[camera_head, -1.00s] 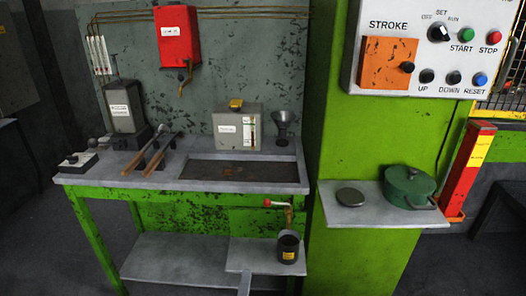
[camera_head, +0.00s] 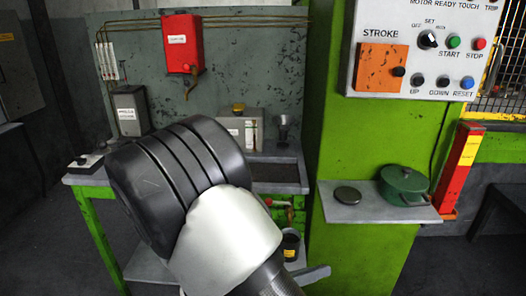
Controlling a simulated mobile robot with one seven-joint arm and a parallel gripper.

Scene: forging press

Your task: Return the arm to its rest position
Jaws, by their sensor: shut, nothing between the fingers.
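A large black ribbed joint of my arm (camera_head: 165,180) with a white link (camera_head: 228,238) below it fills the lower left middle of the head view. It stands in front of the green workbench (camera_head: 100,232). The arm runs on down out of the bottom edge. I cannot make out my gripper or its fingers in the head view. The arm hides the middle of the bench top, the rack there and most of the lower shelf.
A red box (camera_head: 183,43) hangs on the back panel. A control panel (camera_head: 413,50) is on the green column at right. Below it, a shelf (camera_head: 368,211) bears a green pot (camera_head: 403,186) and a disc (camera_head: 347,195). A red post (camera_head: 462,165) stands at far right.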

